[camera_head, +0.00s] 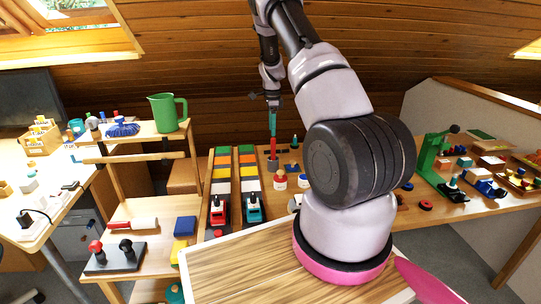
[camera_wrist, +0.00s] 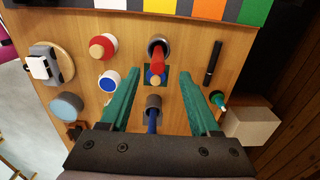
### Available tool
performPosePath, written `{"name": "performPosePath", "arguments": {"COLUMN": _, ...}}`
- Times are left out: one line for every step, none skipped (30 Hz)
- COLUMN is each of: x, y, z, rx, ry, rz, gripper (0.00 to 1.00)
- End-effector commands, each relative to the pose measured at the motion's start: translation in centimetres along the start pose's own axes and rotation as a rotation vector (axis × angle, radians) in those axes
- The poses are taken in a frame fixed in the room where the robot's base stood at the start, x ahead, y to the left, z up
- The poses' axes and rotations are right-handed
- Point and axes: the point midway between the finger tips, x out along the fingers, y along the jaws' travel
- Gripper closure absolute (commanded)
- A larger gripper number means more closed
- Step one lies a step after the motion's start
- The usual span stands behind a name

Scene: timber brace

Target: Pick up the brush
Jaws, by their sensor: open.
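My gripper (camera_head: 272,132) hangs fingers-down over the back bench in the head view. In the wrist view its two green fingers (camera_wrist: 163,97) are spread apart, with nothing clasped between them. A slim red handle (camera_wrist: 157,62) stands in a grey round holder, ahead of the fingers and roughly in line with their gap. A slim blue handle (camera_wrist: 152,120) stands in a second grey holder, between the fingers near the palm. Either could be the brush; no bristles show, so I cannot tell which. The gripper partly hides this spot in the head view.
A red-topped pot (camera_wrist: 102,47), a white-and-blue jar (camera_wrist: 108,79) and a blue round piece (camera_wrist: 66,106) stand left of the fingers. A black pen-like bar (camera_wrist: 213,63) and a beige block (camera_wrist: 252,126) are on the right. Coloured tiles (camera_wrist: 208,8) lie beyond.

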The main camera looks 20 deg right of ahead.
Motion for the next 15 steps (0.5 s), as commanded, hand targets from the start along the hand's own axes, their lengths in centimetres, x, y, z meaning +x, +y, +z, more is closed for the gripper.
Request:
{"name": "performPosePath", "arguments": {"x": 0.8, "y": 0.0, "z": -0.1, "rx": 0.000, "ry": 0.000, "rz": 0.001, "gripper": 0.37}}
{"name": "performPosePath", "arguments": {"x": 1.2, "y": 0.0, "z": -0.1, "rx": 0.000, "ry": 0.000, "rz": 0.001, "gripper": 0.37}}
{"name": "performPosePath", "arguments": {"x": 1.6, "y": 0.0, "z": -0.1, "rx": 0.000, "ry": 0.000, "rz": 0.001, "gripper": 0.37}}
{"name": "performPosePath", "arguments": {"x": 1.8, "y": 0.0, "z": -0.1, "rx": 0.000, "ry": 0.000, "rz": 0.000, "gripper": 0.37}}
{"name": "performPosePath", "arguments": {"x": 2.0, "y": 0.0, "z": -0.1, "rx": -0.001, "ry": 0.001, "rz": 0.000, "gripper": 0.37}}
{"name": "performPosePath", "arguments": {"x": 2.2, "y": 0.0, "z": -0.1, "rx": -0.001, "ry": 0.000, "rz": -0.001, "gripper": 0.37}}
{"name": "performPosePath", "arguments": {"x": 2.4, "y": 0.0, "z": -0.1, "rx": -0.001, "ry": 0.000, "rz": 0.000, "gripper": 0.37}}
{"name": "performPosePath", "arguments": {"x": 2.6, "y": 0.1, "z": -0.1, "rx": -0.001, "ry": 0.000, "rz": 0.000, "gripper": 0.37}}
{"name": "performPosePath", "arguments": {"x": 3.1, "y": 0.1, "z": -0.1, "rx": -0.001, "ry": 0.000, "rz": 0.001, "gripper": 0.37}}
{"name": "performPosePath", "arguments": {"x": 3.5, "y": 0.2, "z": -0.2, "rx": -0.002, "ry": 0.000, "rz": 0.001, "gripper": 0.37}}
{"name": "performPosePath", "arguments": {"x": 4.0, "y": 0.3, "z": -0.2, "rx": -0.002, "ry": 0.000, "rz": 0.002, "gripper": 0.37}}
{"name": "performPosePath", "arguments": {"x": 4.7, "y": 0.3, "z": -0.3, "rx": -0.001, "ry": -0.001, "rz": 0.003, "gripper": 0.37}}
{"name": "performPosePath", "arguments": {"x": 5.2, "y": 0.4, "z": -0.3, "rx": -0.001, "ry": 0.000, "rz": 0.001, "gripper": 0.37}}
{"name": "performPosePath", "arguments": {"x": 5.6, "y": 0.4, "z": -0.4, "rx": -0.001, "ry": 0.000, "rz": 0.001, "gripper": 0.37}}
{"name": "performPosePath", "arguments": {"x": 6.2, "y": 0.4, "z": -0.4, "rx": -0.001, "ry": 0.000, "rz": 0.002, "gripper": 0.37}}
